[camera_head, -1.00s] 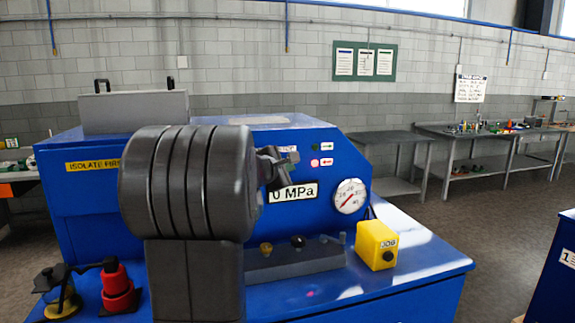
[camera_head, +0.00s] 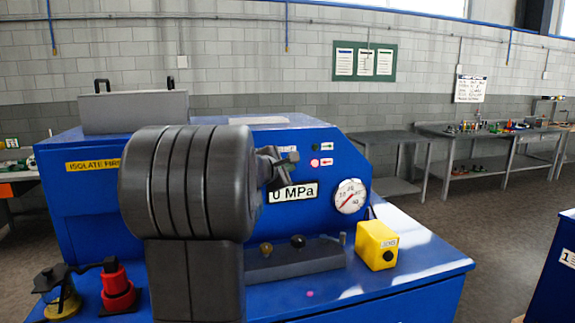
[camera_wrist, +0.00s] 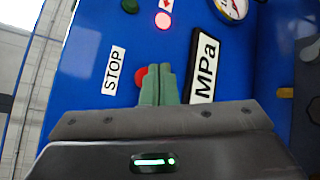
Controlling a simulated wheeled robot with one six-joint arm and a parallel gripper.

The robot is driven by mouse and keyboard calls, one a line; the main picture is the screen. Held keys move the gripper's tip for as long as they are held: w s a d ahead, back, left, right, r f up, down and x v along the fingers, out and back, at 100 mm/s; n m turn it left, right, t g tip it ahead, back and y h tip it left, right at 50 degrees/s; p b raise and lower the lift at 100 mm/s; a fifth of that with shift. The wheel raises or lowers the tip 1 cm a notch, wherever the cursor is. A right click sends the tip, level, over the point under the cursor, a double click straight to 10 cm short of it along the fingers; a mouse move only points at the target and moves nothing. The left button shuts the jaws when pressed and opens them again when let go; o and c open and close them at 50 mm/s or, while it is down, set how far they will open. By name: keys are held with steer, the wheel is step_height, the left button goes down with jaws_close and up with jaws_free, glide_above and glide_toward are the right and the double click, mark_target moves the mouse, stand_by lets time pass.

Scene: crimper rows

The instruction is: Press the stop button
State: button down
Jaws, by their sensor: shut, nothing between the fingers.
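The red stop button (camera_wrist: 141,75) shows in the wrist view on the blue machine panel, beside a white STOP label (camera_wrist: 113,70). It is partly hidden by my gripper (camera_wrist: 158,72), whose green fingers are shut with nothing between them. The fingertips overlap the button's right side in the picture. I cannot tell whether they touch it. In the head view my gripper (camera_head: 291,158) is at the front panel, just below a small white label, and the stop button is hidden there.
A pink-lit lamp (camera_wrist: 163,20) and a dark green one (camera_wrist: 130,5) are near the button. A pressure display (camera_head: 294,193) reads 0 MPa, beside a round gauge (camera_head: 350,196). A valve block (camera_head: 292,262) with knobs and a yellow box (camera_head: 376,245) stand on the blue bench below.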

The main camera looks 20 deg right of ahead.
steer(key=shift+w, duration=0.45)
steer(key=shift+w, duration=0.5)
stand_by(0.6)
steer(key=shift+s, duration=0.1)
steer(key=shift+s+b, duration=0.65)
steer(key=shift+s, duration=0.2)
steer(key=s+b, duration=0.2)
steer(key=s, duration=0.3)
steer(key=shift+a, duration=0.15)
